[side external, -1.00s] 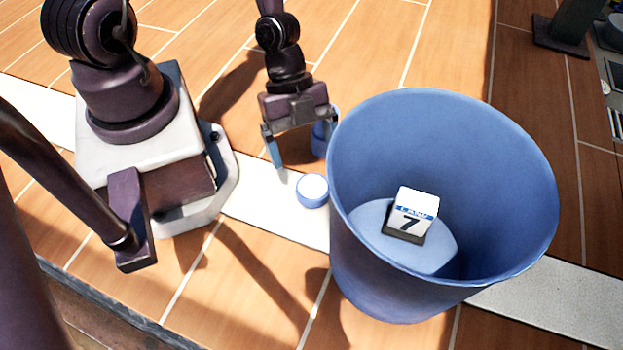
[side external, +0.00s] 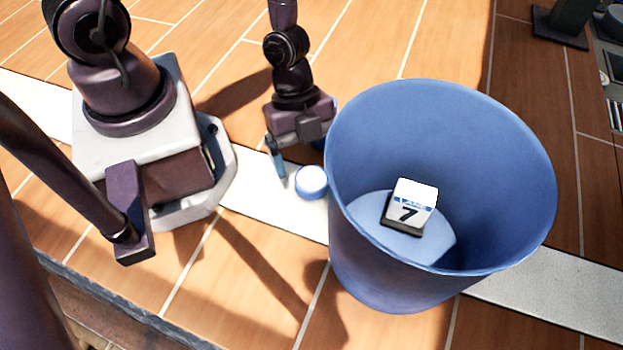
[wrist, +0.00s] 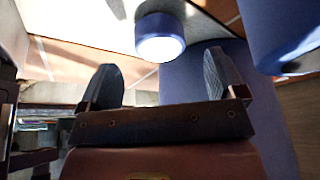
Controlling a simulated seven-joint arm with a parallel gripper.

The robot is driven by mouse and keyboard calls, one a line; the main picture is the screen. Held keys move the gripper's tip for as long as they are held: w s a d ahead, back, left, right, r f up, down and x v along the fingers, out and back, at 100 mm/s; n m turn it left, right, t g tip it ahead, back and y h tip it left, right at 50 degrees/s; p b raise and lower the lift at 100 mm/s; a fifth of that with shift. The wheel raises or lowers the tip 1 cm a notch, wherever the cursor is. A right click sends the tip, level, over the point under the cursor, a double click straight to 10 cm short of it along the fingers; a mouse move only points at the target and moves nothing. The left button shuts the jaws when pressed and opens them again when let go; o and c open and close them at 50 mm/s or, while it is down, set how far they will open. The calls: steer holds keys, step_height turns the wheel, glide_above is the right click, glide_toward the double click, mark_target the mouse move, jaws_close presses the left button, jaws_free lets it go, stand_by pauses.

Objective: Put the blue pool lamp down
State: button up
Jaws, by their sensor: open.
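The blue pool lamp seems to be the short blue cylinder with a white face (side external: 311,183), on the pale strip of floor just left of the big bin. In the wrist view a blue cylinder with a bright white face (wrist: 160,38) shows beyond my fingertips, roughly between them and apart from them. My gripper (side external: 297,157) is open and empty, low behind the lamp in the side view; its right finger is mostly hidden. Both spread fingers show in the wrist view (wrist: 163,80). Another blue, rounded object (wrist: 285,35) is cut off at the right there.
A large open blue bin (side external: 345,240) stands right beside the lamp, its rim above it. A white block marked 7 (side external: 413,202) lies inside. The tiled floor (side external: 250,260) in front is clear. A dark stand (side external: 562,25) is at the back right.

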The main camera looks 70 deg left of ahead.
mark_target(312, 178)
steer(key=shift+x, duration=2.55)
steer(key=c, duration=1.1)
steer(key=shift+r, duration=0.15)
steer(key=shift+r, duration=4.9)
